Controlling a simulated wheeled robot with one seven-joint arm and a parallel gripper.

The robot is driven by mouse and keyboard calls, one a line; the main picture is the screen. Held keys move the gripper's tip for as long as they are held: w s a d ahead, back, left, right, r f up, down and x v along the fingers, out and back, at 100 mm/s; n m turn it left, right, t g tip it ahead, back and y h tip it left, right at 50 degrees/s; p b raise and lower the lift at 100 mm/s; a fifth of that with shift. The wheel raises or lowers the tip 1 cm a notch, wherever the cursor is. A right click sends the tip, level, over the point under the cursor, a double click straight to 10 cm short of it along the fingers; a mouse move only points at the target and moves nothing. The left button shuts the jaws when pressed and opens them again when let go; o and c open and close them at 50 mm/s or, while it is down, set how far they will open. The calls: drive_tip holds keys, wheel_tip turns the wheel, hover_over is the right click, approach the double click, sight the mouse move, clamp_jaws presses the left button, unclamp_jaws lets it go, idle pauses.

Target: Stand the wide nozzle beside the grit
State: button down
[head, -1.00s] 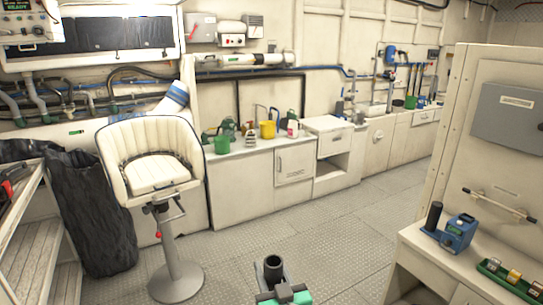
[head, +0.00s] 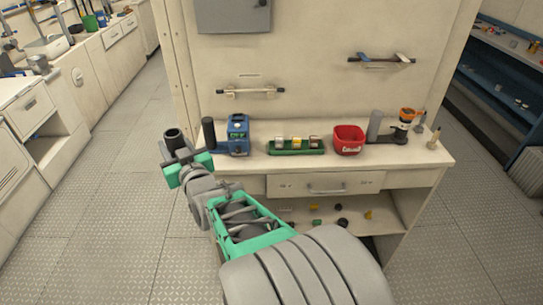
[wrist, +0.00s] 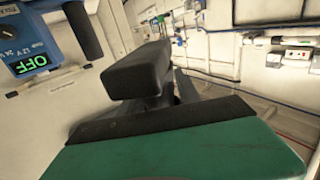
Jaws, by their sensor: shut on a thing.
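My gripper (head: 176,156) is shut on a dark, hollow, tube-like piece, which I take to be the wide nozzle (head: 173,138). It is held upright, open end up, in front of the bench's left end, apart from the bench. In the wrist view, dark gripper parts fill the middle; I cannot clearly separate the nozzle from them. A green tray (head: 289,151) on the bench holds a few small blocks or jars with yellow, white and brown-red colours. I cannot tell which thing, if any of these, is the grit.
The bench top (head: 400,157) carries a blue device (head: 238,135) with a dark upright cylinder (head: 209,133), a red bin (head: 348,140), a grey cylinder (head: 375,127) and an orange-topped tool (head: 405,119). Bare bench shows along the front edge. A handled bar (head: 250,91) is above.

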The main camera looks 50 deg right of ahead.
drive_tip(key=s+d+r+m+g+h+b, duration=0.1)
drive_tip(key=s+d+r+h, duration=0.15)
drive_tip(key=d, duration=0.55)
drive_tip(key=s+d+r+m+g+h+b, duration=0.1)
drive_tip(key=s+d+m, duration=0.15)
drive_tip(key=d, duration=0.55)
drive_tip(key=s+d+r+g+h, duration=0.1)
drive_tip(key=s+d+h, duration=0.15)
drive_tip(key=d, duration=0.65)
drive_tip(key=s+d+r+m+g+h+b, duration=0.2)
drive_tip(key=s+d+r+m, duration=0.15)
drive_tip(key=s+d, duration=1.05)
drive_tip(key=shift+n, duration=0.4)
drive_tip(key=w+a+f+p, duration=0.1)
drive_tip(key=w+a+f, duration=0.1)
drive_tip(key=w+f, duration=0.1)
drive_tip(key=w+a+f, duration=0.3)
drive_tip(key=w+f, duration=0.1)
drive_tip(key=w+a+f+p, duration=0.1)
drive_tip(key=w+a+f, duration=0.2)
drive_tip(key=w+f, duration=0.1)
drive_tip(key=shift+w+f+p, duration=0.1)
drive_tip(key=shift+f+p, duration=0.25)
drive_tip(key=shift+f, duration=0.2)
drive_tip(key=shift+f+b, duration=0.65)
drive_tip(key=shift+b, duration=0.25)
